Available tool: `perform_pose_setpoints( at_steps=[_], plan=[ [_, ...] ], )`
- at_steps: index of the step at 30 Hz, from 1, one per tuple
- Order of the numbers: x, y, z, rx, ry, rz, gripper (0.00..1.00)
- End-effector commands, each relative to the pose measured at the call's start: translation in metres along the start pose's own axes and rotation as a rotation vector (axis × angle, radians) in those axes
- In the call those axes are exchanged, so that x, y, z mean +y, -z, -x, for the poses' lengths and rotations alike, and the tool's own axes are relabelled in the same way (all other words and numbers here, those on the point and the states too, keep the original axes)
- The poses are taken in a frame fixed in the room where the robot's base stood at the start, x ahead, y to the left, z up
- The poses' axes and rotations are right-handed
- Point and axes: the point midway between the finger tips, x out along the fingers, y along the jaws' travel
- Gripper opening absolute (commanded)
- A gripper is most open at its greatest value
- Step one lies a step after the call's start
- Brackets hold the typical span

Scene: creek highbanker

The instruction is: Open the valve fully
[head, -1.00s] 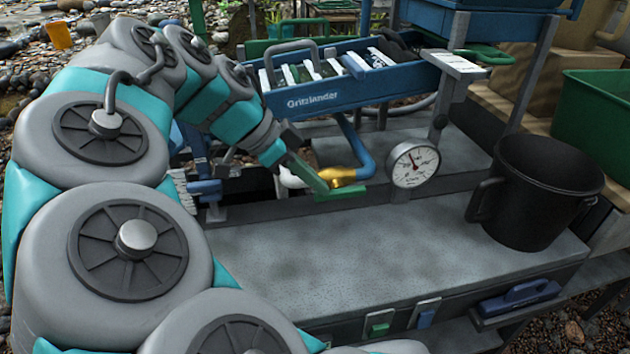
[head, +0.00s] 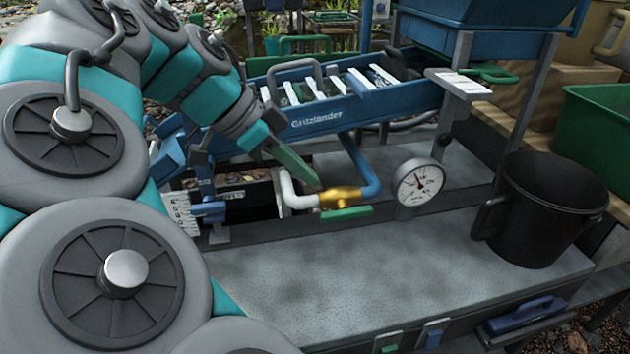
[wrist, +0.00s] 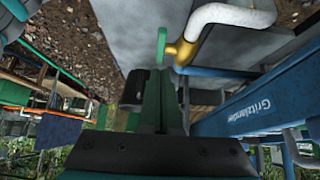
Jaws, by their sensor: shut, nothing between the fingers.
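The valve has a brass body (head: 341,197) between a white pipe (head: 297,197) on its left and a blue pipe (head: 368,178) on its right. Its green lever handle (head: 346,213) sits just in front of the body and runs roughly along the pipe line. The handle (wrist: 162,46) and the brass body (wrist: 183,51) also show in the wrist view, beyond my fingertips. My gripper (head: 314,182) has its green fingers together and empty. It is just up and left of the brass body, apparently apart from the handle.
A round pressure gauge (head: 419,183) stands right of the valve, with a black bucket (head: 545,215) further right. The blue Gritzlander sluice (head: 320,118) lies behind. The grey bench top (head: 380,258) in front is clear.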

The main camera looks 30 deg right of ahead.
Motion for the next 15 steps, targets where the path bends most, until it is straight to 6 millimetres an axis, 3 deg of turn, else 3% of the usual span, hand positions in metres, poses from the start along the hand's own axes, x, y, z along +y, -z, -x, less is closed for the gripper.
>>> perform_pose_setpoints(
  at_steps=[10,15],
  plan=[
    [0.0,-0.001,0.046,0.0,0.0,0.002,0.0],
    [0.0,-0.004,0.057,0.0,-0.001,0.002,0.0]
  ],
)
